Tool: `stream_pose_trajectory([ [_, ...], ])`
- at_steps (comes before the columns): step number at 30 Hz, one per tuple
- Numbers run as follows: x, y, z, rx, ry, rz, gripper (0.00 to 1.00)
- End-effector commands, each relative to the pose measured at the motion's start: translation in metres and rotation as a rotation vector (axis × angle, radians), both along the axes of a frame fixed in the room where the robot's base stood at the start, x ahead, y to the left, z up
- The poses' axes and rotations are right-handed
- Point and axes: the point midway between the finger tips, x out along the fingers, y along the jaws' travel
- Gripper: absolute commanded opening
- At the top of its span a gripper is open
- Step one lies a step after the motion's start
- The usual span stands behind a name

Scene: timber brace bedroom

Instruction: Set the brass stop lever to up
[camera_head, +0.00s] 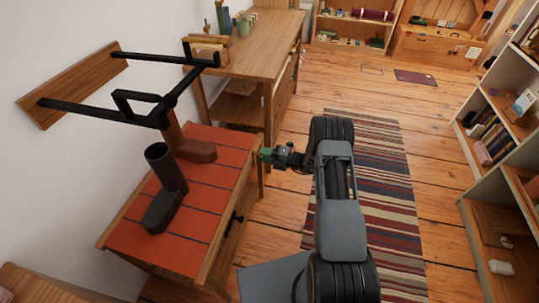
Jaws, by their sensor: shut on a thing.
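My gripper (266,154) is at the right edge of the red-topped cabinet, its green tip close to that edge. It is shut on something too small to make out. I cannot make out a brass stop lever in this view. A black metal frame (88,111) juts from a wooden board (75,83) on the wall, reaching out over the cabinet. I cannot tell whether a lever is part of it.
The cabinet (135,237) bears a dark boot-like thing (165,208) and a brown one (195,150). Its front has a black handle (233,222). A wooden desk (265,45) stands behind. Shelves (474,122) line the right. A striped rug (385,165) covers clear floor.

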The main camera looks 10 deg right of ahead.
Motion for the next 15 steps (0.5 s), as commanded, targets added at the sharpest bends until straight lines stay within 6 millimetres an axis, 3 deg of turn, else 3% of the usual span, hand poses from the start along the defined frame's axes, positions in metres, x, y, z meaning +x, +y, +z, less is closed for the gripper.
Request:
stream_pose_trajectory([
  [9,-0.0013,-0.0009,-0.0015,0.0,0.004,0.001,0.0],
  [10,-0.0013,-0.0009,-0.0015,0.0,0.004,0.001,0.28],
  [15,-0.0009,-0.0007,-0.0011,0.0,0.002,0.0,0.45],
])
